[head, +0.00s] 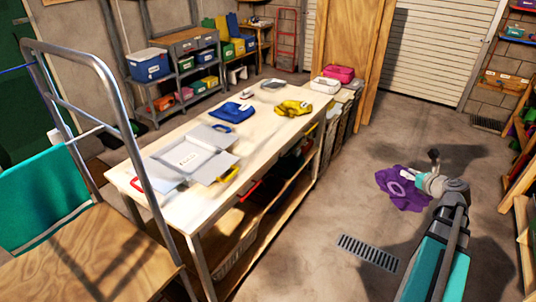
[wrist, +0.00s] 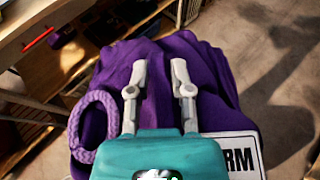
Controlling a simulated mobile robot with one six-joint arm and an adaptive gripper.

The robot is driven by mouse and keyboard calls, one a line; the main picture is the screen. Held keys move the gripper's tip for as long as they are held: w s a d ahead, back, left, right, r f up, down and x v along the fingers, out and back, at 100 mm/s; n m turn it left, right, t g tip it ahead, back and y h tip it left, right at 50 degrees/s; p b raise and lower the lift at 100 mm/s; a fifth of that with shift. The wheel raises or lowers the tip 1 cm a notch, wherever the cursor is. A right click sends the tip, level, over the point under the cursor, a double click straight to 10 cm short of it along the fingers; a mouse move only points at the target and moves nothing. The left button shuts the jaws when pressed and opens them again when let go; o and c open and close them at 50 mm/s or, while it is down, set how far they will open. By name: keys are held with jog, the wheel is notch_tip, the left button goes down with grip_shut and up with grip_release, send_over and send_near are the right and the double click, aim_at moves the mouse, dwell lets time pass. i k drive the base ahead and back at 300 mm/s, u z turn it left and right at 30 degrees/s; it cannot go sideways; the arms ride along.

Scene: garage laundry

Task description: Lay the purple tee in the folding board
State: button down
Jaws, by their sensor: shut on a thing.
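The purple tee (head: 402,188) hangs from my gripper (head: 423,181), out over the floor to the right of the table. In the wrist view the tee (wrist: 205,62) spreads beneath and around my gripper (wrist: 159,68), with a braided lilac ring and a white label partly reading "RM". My fingers are on its cloth; the exact pinch is hard to see.
The long table (head: 262,128) also bears a folded blue garment (head: 232,111) and a yellow garment (head: 293,107). A metal-framed cart (head: 90,245) stands at the near left. A drain grate (head: 369,250) lies in the open floor right of the table.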

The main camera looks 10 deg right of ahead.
aim_at(188, 160)
jog(key=u, duration=1.5)
jog(key=i, duration=1)
jog(key=u, duration=0.05)
